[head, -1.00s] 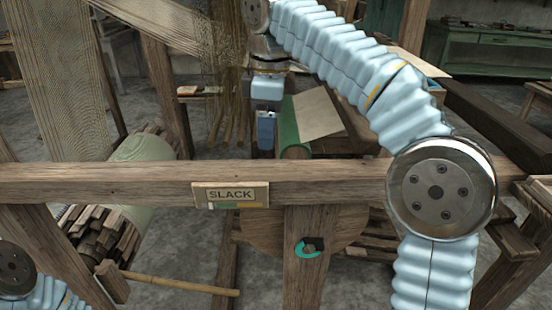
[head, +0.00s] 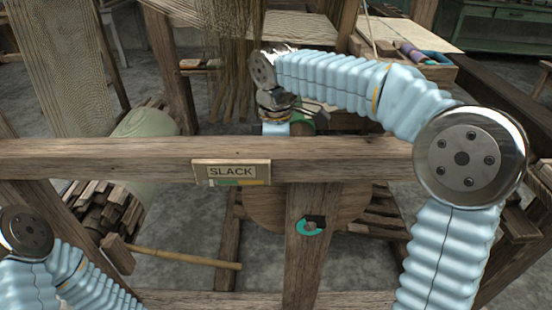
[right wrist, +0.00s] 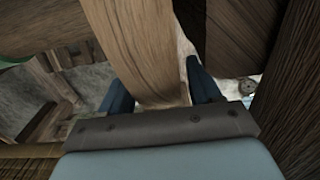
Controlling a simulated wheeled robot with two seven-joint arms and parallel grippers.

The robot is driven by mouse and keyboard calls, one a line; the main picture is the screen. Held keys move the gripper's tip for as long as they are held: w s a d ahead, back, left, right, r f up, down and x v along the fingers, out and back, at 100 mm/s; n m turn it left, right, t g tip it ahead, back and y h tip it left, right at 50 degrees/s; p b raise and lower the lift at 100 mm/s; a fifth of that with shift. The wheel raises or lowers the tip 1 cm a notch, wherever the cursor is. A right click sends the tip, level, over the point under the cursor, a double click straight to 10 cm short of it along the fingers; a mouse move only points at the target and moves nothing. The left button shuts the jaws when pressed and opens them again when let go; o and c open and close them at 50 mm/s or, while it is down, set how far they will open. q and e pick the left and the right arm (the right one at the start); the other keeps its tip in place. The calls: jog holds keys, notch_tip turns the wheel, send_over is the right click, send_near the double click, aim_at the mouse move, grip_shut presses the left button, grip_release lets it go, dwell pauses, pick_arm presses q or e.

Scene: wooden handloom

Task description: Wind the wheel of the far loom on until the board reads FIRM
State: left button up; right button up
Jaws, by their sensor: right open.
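A round wooden disc (head: 265,208), which looks like the wheel, sits behind the post under the beam and is partly hidden. In the head view my right arm reaches over the beam and its wrist points down behind it, so the fingers are hidden there. In the right wrist view my right gripper (right wrist: 160,88) is open, with a pale wooden bar (right wrist: 140,45) between its two dark fingers. I cannot tell whether they touch it. My left gripper is out of view.
The beam (head: 110,158) crosses the view in front of the wheel. A post (head: 305,270) carries a teal ring (head: 310,232). A pale roll (head: 145,130) and stacked wood (head: 100,215) lie left. A tray with tools (head: 420,60) stands at the back right.

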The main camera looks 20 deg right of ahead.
jog(key=shift+f, duration=0.2)
jog(key=shift+c, duration=0.3)
grip_shut()
jog(key=shift+w+a+f+g+h, duration=0.15)
jog(key=shift+a+f+h, duration=0.25)
jog(key=shift+a+h, duration=0.1)
jog(key=shift+w+a+f+g+h, duration=0.1)
jog(key=shift+a+f+g+h, duration=0.05)
jog(key=shift+a+f+h, duration=0.25)
jog(key=shift+w+a+f+h, duration=0.1)
jog(key=shift+a+f+h, duration=0.2)
jog(key=shift+h, duration=0.2)
